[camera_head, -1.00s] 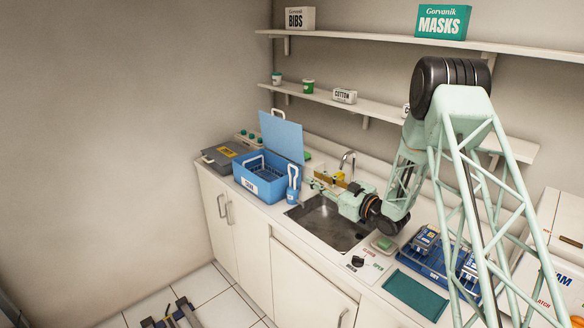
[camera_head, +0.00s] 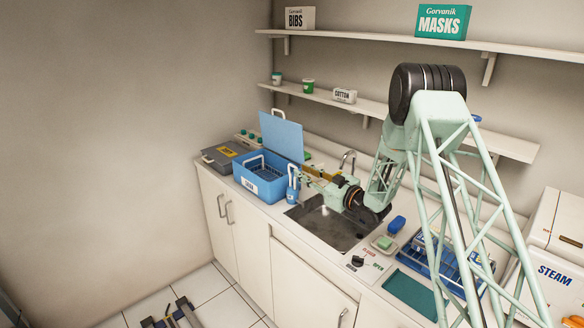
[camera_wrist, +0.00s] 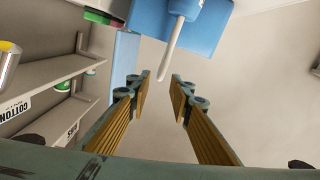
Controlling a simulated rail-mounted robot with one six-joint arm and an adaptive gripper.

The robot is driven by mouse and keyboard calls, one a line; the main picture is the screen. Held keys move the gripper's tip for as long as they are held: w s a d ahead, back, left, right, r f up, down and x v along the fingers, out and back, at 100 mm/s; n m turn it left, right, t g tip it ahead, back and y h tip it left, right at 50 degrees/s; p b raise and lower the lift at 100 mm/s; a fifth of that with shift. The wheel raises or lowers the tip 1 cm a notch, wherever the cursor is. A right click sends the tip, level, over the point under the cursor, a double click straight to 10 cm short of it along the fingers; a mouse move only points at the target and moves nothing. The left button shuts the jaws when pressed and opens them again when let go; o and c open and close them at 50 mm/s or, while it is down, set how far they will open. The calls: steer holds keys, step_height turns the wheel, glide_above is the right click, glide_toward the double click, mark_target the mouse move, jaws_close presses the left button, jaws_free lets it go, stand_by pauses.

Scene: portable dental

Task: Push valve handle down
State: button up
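My gripper (camera_head: 308,174) is over the left side of the sink, pointing left toward a small blue bottle-like item (camera_head: 292,192) with a white upper part. In the wrist view my gripper (camera_wrist: 162,79) is open and empty, its two fingers apart. A white rod (camera_wrist: 173,50), joined to a blue and white body (camera_wrist: 184,10), shows ahead near the gap; I see no contact. A black knob (camera_head: 357,261) sits at the counter's front edge beside red and green lettering. I cannot tell for sure which of these is the valve handle.
A blue box (camera_head: 262,184) with a raised lid stands left of the sink (camera_head: 330,226), near a grey case (camera_head: 222,156). A faucet (camera_head: 348,158) rises behind. Soap (camera_head: 383,243), a blue item (camera_head: 397,224) and a teal mat (camera_head: 416,296) are on the right. Shelves (camera_head: 390,109) hang above.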

mark_target(292, 166)
steer(key=shift+x, duration=3.55)
steer(key=shift+c, duration=0.7)
jaws_close()
